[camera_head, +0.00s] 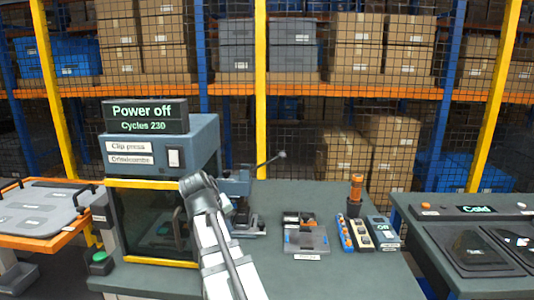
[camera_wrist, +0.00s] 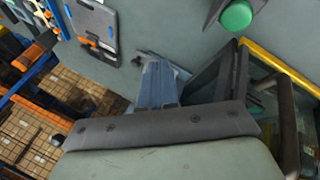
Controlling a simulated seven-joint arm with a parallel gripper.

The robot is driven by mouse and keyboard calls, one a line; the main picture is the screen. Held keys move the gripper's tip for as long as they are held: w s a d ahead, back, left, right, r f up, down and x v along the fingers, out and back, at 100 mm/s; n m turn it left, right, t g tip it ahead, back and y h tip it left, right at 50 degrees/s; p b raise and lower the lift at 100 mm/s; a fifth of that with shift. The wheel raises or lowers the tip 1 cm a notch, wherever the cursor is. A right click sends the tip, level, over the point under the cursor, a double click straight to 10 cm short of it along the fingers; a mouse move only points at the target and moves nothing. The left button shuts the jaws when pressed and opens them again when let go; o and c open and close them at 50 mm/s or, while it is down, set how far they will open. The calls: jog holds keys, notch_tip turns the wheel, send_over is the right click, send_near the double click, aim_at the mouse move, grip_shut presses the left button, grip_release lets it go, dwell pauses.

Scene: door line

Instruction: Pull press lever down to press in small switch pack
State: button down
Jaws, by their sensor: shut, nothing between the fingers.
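A small blue-grey lever press (camera_head: 240,187) stands on the bench. Its thin press lever slopes up to the right and ends in a round knob (camera_head: 282,154). A dark knob (camera_wrist: 57,141) also shows left of my gripper in the wrist view. My gripper (camera_head: 212,190) is shut and empty, just left of and in front of the press. The lever's knob is well apart from it in the head view. My arm covers part of the press. I cannot make out the switch pack in the press, and the fingertips are not clear in either view.
A power-off cabinet (camera_head: 165,140) with a yellow-framed window stands close on the left. A green button (camera_wrist: 237,15) shows in the wrist view.

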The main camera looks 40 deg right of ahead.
jog(key=w+d+r+m+h, duration=0.1)
jog(key=w+d+r, duration=0.3)
jog(key=d+r, duration=0.2)
jog(key=w+d+r+m+h, duration=0.1)
jog(key=w+d+r, duration=0.3)
jog(key=r, duration=0.6)
jog(key=w+d+r+m+h, duration=0.1)
jog(key=w+d+r, duration=0.3)
jog(key=d+r, duration=0.4)
jog(key=shift+w+d+r+m+g, duration=0.15)
jog(key=shift+w+r+m+g, duration=0.2)
jog(key=shift+m, duration=0.45)
jog(key=shift+f, duration=0.1)
send_over(264, 164)
jog(key=f, duration=0.4)
jog(key=w+f, duration=0.1)
jog(key=f, duration=0.2)
jog(key=shift+f, duration=0.1)
jog(key=shift+s+d+f, duration=0.15)
jog(key=shift+s+f, duration=0.35)
jog(key=shift+f, duration=0.35)
jog(key=shift+s+d+f, duration=0.15)
jog(key=shift+s+f, duration=0.35)
jog(key=shift+f, duration=0.3)
